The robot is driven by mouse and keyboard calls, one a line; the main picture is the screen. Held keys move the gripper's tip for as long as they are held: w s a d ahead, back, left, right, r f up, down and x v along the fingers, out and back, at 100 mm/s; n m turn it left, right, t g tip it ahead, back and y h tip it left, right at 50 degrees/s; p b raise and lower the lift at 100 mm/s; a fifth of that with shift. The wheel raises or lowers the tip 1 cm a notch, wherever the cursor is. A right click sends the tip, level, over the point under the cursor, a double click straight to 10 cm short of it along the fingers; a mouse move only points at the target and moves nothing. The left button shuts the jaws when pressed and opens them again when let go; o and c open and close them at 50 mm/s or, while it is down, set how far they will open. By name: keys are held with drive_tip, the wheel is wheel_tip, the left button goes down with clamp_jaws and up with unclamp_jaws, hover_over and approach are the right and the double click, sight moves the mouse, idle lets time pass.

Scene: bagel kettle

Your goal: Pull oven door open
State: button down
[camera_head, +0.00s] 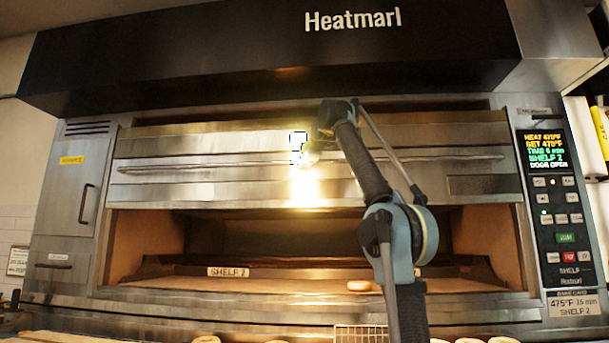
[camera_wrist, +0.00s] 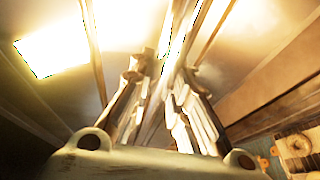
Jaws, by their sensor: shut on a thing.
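The oven door (camera_head: 240,180) is a wide steel panel raised above the open oven chamber. Its long handle bar (camera_head: 440,160) runs across the front of the panel. My gripper (camera_head: 312,152) is at the bar near the middle of the door, partly lost in bright glare. In the wrist view, both fingers of my gripper (camera_wrist: 163,88) are shut around the bar (camera_wrist: 180,45). The exact contact is hard to see through the glare. The control screen (camera_head: 545,150) reads "DOOR OPEN".
A wire basket (camera_head: 360,334) and several bagels (camera_head: 503,340) are at the front edge. A black hood (camera_head: 200,60) overhangs the door.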

drive_tip(key=shift+r, duration=0.1)
idle(0.3)
drive_tip(key=c, duration=1.5)
unclamp_jaws()
drive_tip(key=shift+s+d, duration=0.1)
drive_tip(key=v, duration=1.1)
drive_tip(key=shift+s+d+r, duration=0.1)
drive_tip(key=shift+s+d, duration=0.1)
